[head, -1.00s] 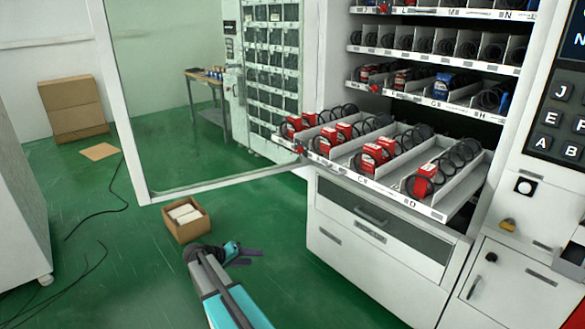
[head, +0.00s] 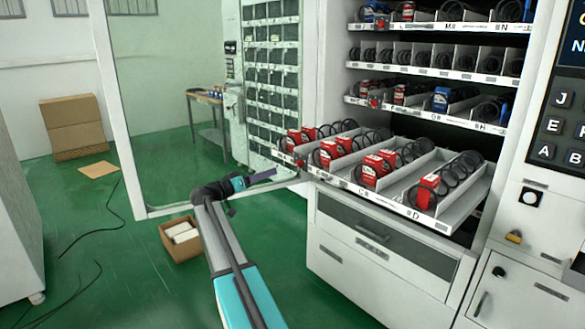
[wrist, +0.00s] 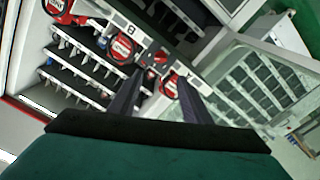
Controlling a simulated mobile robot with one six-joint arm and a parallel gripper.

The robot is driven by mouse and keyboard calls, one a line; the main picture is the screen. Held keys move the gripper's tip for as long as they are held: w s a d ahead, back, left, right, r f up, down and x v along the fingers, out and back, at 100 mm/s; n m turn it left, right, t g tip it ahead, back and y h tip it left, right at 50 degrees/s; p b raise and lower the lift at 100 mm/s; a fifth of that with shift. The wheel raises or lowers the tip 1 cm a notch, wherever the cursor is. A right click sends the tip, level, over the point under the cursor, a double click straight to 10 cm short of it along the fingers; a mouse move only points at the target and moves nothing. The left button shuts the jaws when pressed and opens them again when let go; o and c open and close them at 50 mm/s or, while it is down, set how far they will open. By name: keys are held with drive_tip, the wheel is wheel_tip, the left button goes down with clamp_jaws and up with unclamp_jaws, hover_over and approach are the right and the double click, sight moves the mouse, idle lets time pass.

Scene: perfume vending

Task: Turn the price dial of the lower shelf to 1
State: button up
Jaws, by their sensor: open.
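The lower shelf (head: 451,212) is pulled out of the vending machine and holds red boxes in black coils. A small red dial (head: 300,163) shows at the left end of its front edge; its number is too small to read. My gripper (head: 274,174) is left of the dial, apart from it in the head view. In the wrist view my gripper (wrist: 158,98) is open and empty, its dark fingers spread. Small red parts near the shelf's left end show between and beyond the fingers; I cannot tell which is the dial.
The open glass door (head: 160,110) stands behind and left of my gripper. A cardboard box (head: 181,240) with white contents lies on the green floor. The floor at left is mostly free, with cables.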

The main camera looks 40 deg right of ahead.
sight(295, 165)
drive_tip(key=d, duration=0.4)
drive_tip(key=d+p, duration=0.1)
drive_tip(key=d, duration=0.4)
drive_tip(key=s+d+p, duration=0.1)
drive_tip(key=d, duration=0.3)
drive_tip(key=shift+d, duration=0.35)
drive_tip(key=shift+c, duration=0.2)
drive_tip(key=c, duration=1)
